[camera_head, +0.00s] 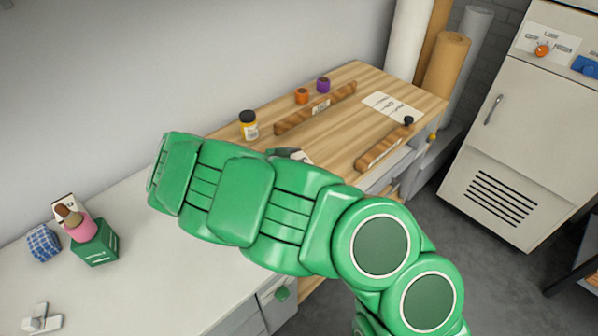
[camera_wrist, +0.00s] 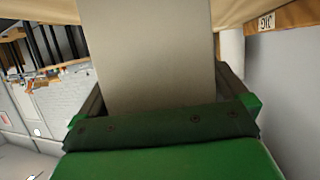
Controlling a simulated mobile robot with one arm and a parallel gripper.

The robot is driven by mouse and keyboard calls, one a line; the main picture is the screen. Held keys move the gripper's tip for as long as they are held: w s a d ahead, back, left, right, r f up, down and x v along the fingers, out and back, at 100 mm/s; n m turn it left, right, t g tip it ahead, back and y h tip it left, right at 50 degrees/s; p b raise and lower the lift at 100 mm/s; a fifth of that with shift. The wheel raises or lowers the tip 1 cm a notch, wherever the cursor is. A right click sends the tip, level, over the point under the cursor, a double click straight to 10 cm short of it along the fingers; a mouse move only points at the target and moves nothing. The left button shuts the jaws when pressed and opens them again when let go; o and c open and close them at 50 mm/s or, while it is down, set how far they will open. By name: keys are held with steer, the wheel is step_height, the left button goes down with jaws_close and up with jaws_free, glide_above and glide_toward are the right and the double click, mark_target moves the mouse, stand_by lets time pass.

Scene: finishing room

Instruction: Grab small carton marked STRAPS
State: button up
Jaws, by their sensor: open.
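No carton with a readable STRAPS marking shows in either view. In the wrist view, my gripper (camera_wrist: 160,90) is open, with a dark finger at each side. A plain grey-beige slab (camera_wrist: 150,45) stands between the fingers. It shows no lettering, and I cannot tell what it is or whether it touches them. In the head view my green arm crosses the middle and hides much of the bench behind it. My gripper cannot be made out there. A small white labelled thing (camera_head: 301,156) peeks out above the arm, mostly hidden.
A wooden worktop (camera_head: 350,115) holds a yellow jar (camera_head: 249,125), two small pots, wooden strips and a paper sheet (camera_head: 392,107). On the white counter (camera_head: 150,275) at left stand a green box (camera_head: 97,245) and a blue checked item (camera_head: 43,243). A cream cabinet (camera_head: 530,140) stands right.

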steer(key=shift+w+d+f, duration=0.25)
steer(key=shift+w+d, duration=0.05)
steer(key=shift+d, duration=0.15)
steer(key=shift+c, duration=0.2)
steer(key=c, duration=0.8)
